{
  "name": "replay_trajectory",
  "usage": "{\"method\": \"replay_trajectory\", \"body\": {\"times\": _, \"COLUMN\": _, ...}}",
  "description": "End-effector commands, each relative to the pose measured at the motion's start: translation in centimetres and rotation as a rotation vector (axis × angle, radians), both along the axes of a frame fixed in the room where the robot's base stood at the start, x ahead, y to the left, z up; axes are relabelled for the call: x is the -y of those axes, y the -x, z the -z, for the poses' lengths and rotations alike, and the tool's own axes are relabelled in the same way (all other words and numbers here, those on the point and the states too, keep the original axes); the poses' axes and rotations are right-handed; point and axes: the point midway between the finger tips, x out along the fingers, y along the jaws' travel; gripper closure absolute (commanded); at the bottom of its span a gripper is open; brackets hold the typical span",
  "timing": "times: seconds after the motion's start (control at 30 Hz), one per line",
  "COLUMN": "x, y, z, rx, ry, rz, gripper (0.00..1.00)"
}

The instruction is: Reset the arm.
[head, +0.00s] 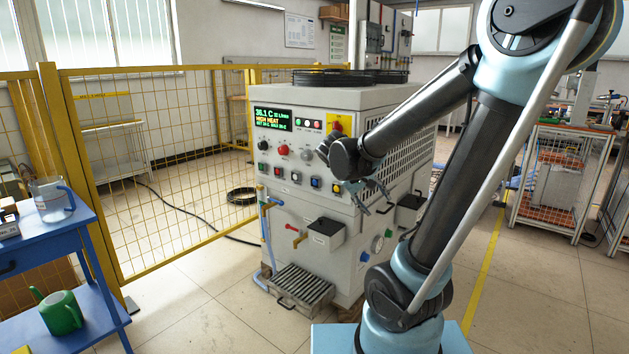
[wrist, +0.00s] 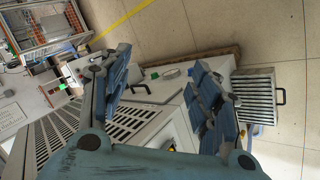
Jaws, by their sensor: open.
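My arm stands in front of the grey induction heater (head: 355,104) in the head view, folded up and then bent back down to the left. My gripper (head: 376,200) hangs in front of the heater's right part, partly hidden by my own wrist. In the wrist view my gripper (wrist: 160,95) has its two blue fingers spread apart, with nothing between them. Beyond the fingers, the heater's vented side (wrist: 50,140) shows at the lower left. The heater's lit display (head: 273,119) reads about 36.1 C and "HIGH HEAT".
A yellow mesh fence (head: 165,150) stands left of the heater. A blue cart (head: 75,237) at the far left holds a clear jug (head: 50,200) and a green watering can (head: 60,312). A slatted tray (head: 298,285) juts out at the heater's foot.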

Motion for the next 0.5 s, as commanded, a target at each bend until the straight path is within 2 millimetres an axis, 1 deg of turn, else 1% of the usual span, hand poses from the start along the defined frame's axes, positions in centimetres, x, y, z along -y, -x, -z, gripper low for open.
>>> {"method": "replay_trajectory", "body": {"times": 0.03, "x": 0.8, "y": 1.3, "z": 0.3, "rx": -0.017, "ry": -0.027, "rz": 0.013, "gripper": 0.43}}
{"method": "replay_trajectory", "body": {"times": 0.2, "x": 2.3, "y": 5.1, "z": 1.7, "rx": -0.066, "ry": -0.136, "rz": 0.042, "gripper": 0.43}}
{"method": "replay_trajectory", "body": {"times": 0.33, "x": 2.9, "y": 8.1, "z": 2.9, "rx": -0.096, "ry": -0.222, "rz": 0.064, "gripper": 0.43}}
{"method": "replay_trajectory", "body": {"times": 0.5, "x": 3.0, "y": 11.7, "z": 4.4, "rx": -0.122, "ry": -0.337, "rz": 0.089, "gripper": 0.43}}
